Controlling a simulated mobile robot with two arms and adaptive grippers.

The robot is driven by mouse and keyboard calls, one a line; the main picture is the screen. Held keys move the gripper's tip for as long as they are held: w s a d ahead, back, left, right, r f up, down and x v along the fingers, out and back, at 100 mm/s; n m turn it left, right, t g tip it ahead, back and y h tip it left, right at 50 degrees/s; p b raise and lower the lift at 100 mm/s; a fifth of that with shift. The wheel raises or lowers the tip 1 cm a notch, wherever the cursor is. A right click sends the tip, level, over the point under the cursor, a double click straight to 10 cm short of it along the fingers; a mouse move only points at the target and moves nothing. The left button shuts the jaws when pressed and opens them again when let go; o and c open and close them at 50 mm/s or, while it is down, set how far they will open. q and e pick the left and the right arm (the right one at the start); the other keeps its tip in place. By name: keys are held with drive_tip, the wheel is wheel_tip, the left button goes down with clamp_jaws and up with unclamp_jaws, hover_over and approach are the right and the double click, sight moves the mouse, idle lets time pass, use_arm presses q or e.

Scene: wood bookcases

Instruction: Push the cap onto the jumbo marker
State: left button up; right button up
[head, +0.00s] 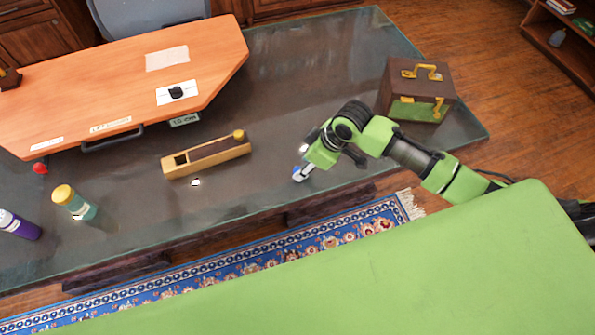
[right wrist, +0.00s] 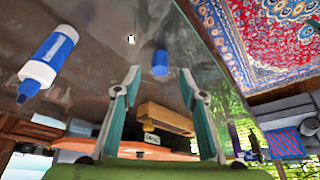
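A blue cap (right wrist: 160,60) shows in the right wrist view, in line with the gap between my right gripper's fingertips (right wrist: 160,78). The fingers are spread, and neither visibly touches it. A thick blue-and-white marker (right wrist: 50,58) lies to the left of the fingers in that view. In the head view my right gripper (head: 307,167) is low over the table's near side. A small blue piece (head: 296,171), seemingly the cap, shows by its fingertips. A white bit (head: 304,148), probably the marker, shows beside the gripper, mostly hidden by it. My left gripper is not in view.
The glass tabletop (head: 300,75) holds a wooden plane (head: 207,157) left of the gripper and a brown-green box (head: 415,88) at right. A yellow-capped bottle (head: 75,202), a purple bottle (head: 20,225) and an orange board (head: 120,75) are farther left. A blue rug (head: 270,262) lies below.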

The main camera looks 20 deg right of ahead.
drive_tip(key=shift+w+a+f, duration=0.15)
drive_tip(key=shift+a+f, duration=0.1)
drive_tip(key=shift+f, duration=0.05)
drive_tip(key=shift+p+x, duration=0.7)
drive_tip(key=shift+x, duration=1.55)
drive_tip(key=shift+w, duration=0.1)
drive_tip(key=shift+r, duration=0.1)
drive_tip(key=c, duration=0.8)
